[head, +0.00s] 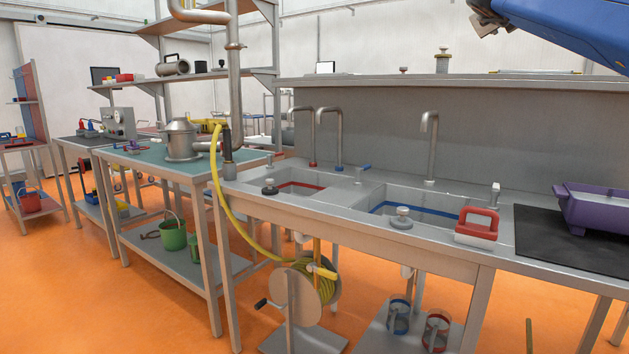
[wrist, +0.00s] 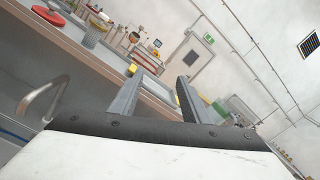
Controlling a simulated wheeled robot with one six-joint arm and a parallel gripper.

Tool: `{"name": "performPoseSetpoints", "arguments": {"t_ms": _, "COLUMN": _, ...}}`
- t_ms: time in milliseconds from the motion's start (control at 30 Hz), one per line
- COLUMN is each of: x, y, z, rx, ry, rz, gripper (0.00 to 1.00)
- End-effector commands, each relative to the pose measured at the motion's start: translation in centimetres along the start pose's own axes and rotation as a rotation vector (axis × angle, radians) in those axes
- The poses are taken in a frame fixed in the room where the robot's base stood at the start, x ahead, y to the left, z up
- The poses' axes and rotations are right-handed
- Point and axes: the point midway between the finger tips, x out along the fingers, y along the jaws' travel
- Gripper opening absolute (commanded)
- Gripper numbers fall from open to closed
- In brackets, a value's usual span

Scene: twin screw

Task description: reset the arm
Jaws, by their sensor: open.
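My arm shows in the head view as a blue link at the top right, raised above the counter and the back shelf. My gripper (wrist: 163,88) shows in the wrist view with its two grey fingers apart and nothing between them. It is held up in the air, and the wrist view is strongly tilted. In the head view only a small metal part of the arm's end (head: 487,22) shows at the top edge, and the fingers are out of the picture there.
The counter holds a red-rimmed sink (head: 300,186), a blue-rimmed sink (head: 430,205), taps (head: 430,145), a red-handled block (head: 478,227) and a purple tray (head: 592,208). A hose reel (head: 300,290) with a yellow hose stands below. The orange floor (head: 130,310) has open room at left.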

Motion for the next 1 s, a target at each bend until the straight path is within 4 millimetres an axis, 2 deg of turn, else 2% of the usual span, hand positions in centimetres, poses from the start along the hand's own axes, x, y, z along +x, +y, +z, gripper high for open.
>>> {"name": "performPoseSetpoints", "arguments": {"t_ms": 67, "x": -1.7, "y": 0.2, "z": 0.5, "rx": -0.141, "ry": -0.094, "rz": -0.005, "gripper": 0.43}}
{"name": "performPoseSetpoints", "arguments": {"t_ms": 167, "x": -4.1, "y": 1.5, "z": 0.9, "rx": -0.337, "ry": -0.217, "rz": 0.004, "gripper": 0.43}}
{"name": "performPoseSetpoints", "arguments": {"t_ms": 333, "x": -8.9, "y": 6.0, "z": -0.2, "rx": -0.684, "ry": -0.417, "rz": 0.060, "gripper": 0.43}}
{"name": "performPoseSetpoints", "arguments": {"t_ms": 467, "x": -13.2, "y": 10.8, "z": -3.1, "rx": -0.952, "ry": -0.563, "rz": 0.139, "gripper": 0.43}}
{"name": "performPoseSetpoints", "arguments": {"t_ms": 567, "x": -16.6, "y": 14.8, "z": -6.6, "rx": -1.149, "ry": -0.666, "rz": 0.218, "gripper": 0.43}}
{"name": "performPoseSetpoints", "arguments": {"t_ms": 700, "x": -21.0, "y": 19.3, "z": -12.4, "rx": -1.386, "ry": -0.786, "rz": 0.336, "gripper": 0.43}}
{"name": "performPoseSetpoints", "arguments": {"t_ms": 867, "x": -25.7, "y": 23.4, "z": -20.1, "rx": -1.623, "ry": -0.899, "rz": 0.484, "gripper": 0.43}}
{"name": "performPoseSetpoints", "arguments": {"t_ms": 1000, "x": -29.6, "y": 25.8, "z": -27.4, "rx": -1.809, "ry": -0.982, "rz": 0.624, "gripper": 0.43}}
